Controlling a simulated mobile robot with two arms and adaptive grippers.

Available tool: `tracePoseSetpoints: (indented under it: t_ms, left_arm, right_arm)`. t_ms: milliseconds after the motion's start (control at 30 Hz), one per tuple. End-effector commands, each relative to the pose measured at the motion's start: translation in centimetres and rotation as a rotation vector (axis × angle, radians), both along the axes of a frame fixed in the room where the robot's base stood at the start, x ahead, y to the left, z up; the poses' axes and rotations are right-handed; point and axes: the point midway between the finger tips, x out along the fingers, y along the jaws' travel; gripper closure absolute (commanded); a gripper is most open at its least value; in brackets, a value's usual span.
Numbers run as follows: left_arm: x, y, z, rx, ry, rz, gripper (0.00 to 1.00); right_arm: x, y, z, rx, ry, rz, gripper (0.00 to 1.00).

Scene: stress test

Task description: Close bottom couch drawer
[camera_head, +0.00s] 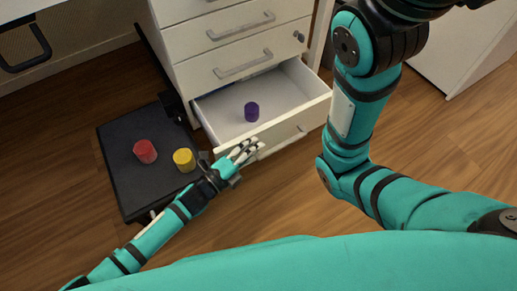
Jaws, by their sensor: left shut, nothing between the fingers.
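A white drawer unit (215,45) stands at the top middle, with handles on its upper drawers. Its bottom drawer (300,88) is pulled well out, and a purple cylinder (252,111) stands inside it. My left gripper (248,150) is shut and empty at the drawer's front panel, near its left half. Its fingertips look close to or against the front; I cannot tell whether they touch. The drawer's front handle is partly hidden by the gripper. My right arm comes in from the right and bends upward; its gripper is out of the picture.
A low black platform (122,178) lies left of the drawer, holding a red cylinder (145,151) and a yellow cylinder (184,160). Wooden floor (283,205) is clear in front of the drawer. A white cabinet (458,50) stands at the upper right.

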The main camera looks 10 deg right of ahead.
Motion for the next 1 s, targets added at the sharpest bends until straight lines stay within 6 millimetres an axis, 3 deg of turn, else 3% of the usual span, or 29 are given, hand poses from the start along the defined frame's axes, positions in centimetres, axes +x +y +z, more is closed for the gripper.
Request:
tracePoseSetpoints:
  t_ms: [300, 1000]
  left_arm:
    - [2.4, 0.8, 0.0, 0.001, -0.001, -0.001, 1.0]
    - [2.5, 1.0, 0.1, -0.002, 0.001, -0.001, 1.0]
  right_arm:
    - [-0.4, -0.1, -0.1, 0.001, -0.008, 0.002, 0.66]
    - [0.0, 0.1, 0.2, -0.001, -0.001, 0.002, 0.66]
